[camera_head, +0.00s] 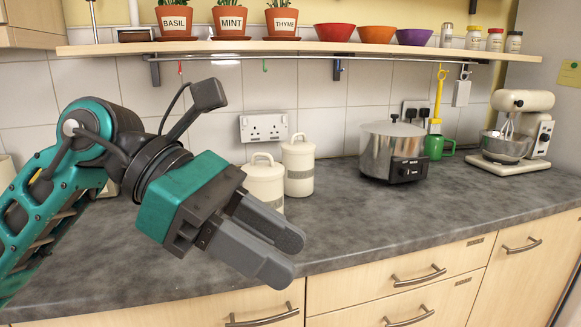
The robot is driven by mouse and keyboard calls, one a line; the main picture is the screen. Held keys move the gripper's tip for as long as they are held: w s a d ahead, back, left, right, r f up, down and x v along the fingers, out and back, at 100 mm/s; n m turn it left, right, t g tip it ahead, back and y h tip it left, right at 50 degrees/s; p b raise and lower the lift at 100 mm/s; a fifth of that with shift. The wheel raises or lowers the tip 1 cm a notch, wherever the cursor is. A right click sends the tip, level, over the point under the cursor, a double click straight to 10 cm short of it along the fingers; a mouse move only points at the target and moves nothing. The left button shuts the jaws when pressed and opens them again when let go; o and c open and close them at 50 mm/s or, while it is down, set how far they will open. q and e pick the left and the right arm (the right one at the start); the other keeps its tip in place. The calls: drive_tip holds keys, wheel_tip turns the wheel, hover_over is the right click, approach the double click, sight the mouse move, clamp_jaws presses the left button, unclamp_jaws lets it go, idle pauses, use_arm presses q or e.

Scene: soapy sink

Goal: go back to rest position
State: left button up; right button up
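My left gripper (287,254) hangs over the front part of the grey worktop, left of the picture's middle. Its teal body and two grey fingers point down to the right. The fingers are a little apart, with nothing between them. My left arm comes in from the left edge. The gripper is in front of the cream canisters in this view and hides part of the nearer one. My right gripper is not in view.
Two cream canisters (299,168) stand by the wall on the worktop (400,225). A steel cooker (380,153), a green mug (434,147) and a stand mixer (520,130) stand further right. A shelf (300,46) with pots and bowls runs above. The worktop's front right is clear.

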use_arm(q)
drive_tip(key=w+a+f+n+t+h+p, duration=0.15)
drive_tip(key=w+n+t+h, duration=0.45)
drive_tip(key=n, duration=0.7)
drive_tip(key=w+a+f+n+t+h, duration=0.25)
drive_tip(key=n+t+h, duration=0.4)
drive_tip(key=n, duration=0.75)
drive_tip(key=w+a+f+n+t+y, duration=0.35)
drive_tip(key=f+n+t+y, duration=0.55)
drive_tip(key=n+y, duration=0.3)
drive_tip(key=s+a+f+n+g+y, duration=0.1)
drive_tip(key=s+a+f+n+y, duration=0.1)
drive_tip(key=f+n+y, duration=0.3)
drive_tip(key=s+a+f+n+g+p, duration=0.1)
drive_tip(key=a+f+n, duration=0.1)
drive_tip(key=f, duration=0.4)
drive_tip(key=s+a+f+n+g+y, duration=0.1)
drive_tip(key=s+a+f+n+y, duration=0.1)
drive_tip(key=f+n+y, duration=0.3)
drive_tip(key=s+a+f+n+g, duration=0.2)
drive_tip(key=s+f+g, duration=0.3)
drive_tip(key=s+f, duration=0.5)
wheel_tip(320, 180, down, 3)
drive_tip(key=shift+s+a+r+n+p, duration=0.1)
drive_tip(key=shift+s+a+n+p, duration=0.05)
drive_tip(key=shift+s+n+p, duration=0.2)
